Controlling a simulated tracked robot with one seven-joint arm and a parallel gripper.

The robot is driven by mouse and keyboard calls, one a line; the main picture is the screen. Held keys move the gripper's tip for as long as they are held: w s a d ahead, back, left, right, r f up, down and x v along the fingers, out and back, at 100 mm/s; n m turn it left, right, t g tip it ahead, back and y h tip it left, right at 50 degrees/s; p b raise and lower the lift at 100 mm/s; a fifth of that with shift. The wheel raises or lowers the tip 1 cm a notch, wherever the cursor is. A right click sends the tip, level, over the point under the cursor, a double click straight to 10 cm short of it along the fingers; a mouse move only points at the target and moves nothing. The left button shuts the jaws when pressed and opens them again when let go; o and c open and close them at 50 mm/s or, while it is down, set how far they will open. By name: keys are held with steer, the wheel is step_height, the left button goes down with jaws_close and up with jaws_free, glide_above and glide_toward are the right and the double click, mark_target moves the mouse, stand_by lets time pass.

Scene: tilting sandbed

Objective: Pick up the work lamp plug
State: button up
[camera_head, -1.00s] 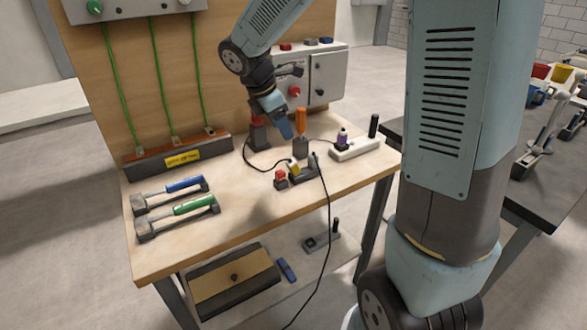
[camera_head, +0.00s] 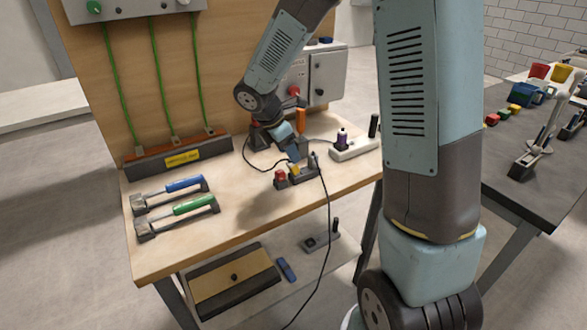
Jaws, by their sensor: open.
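A dark socket block (camera_head: 304,176) lies on the wooden bench. A yellow plug (camera_head: 294,170) sits at its left part, with a black cable looping back toward the rear of the bench. A black cord leaves the block's right end and hangs over the bench's front edge. No label shows which plug is the work lamp's. My gripper (camera_head: 295,159) is open and points down just above the block, close to the yellow plug. It partly hides the block and plug, and the gap between its fingers is too small to see.
A red-topped piece (camera_head: 280,177) stands left of the block. An orange-handled tool (camera_head: 300,120) stands behind. A white power strip (camera_head: 352,150) with a purple plug (camera_head: 342,138) is to the right. Two clamp-like tools (camera_head: 180,205) lie at left. The front middle of the bench is clear.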

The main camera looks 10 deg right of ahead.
mark_target(294, 168)
steer(key=x, duration=0.5)
jaws_close()
stand_by(0.5)
steer(key=shift+r, duration=0.15)
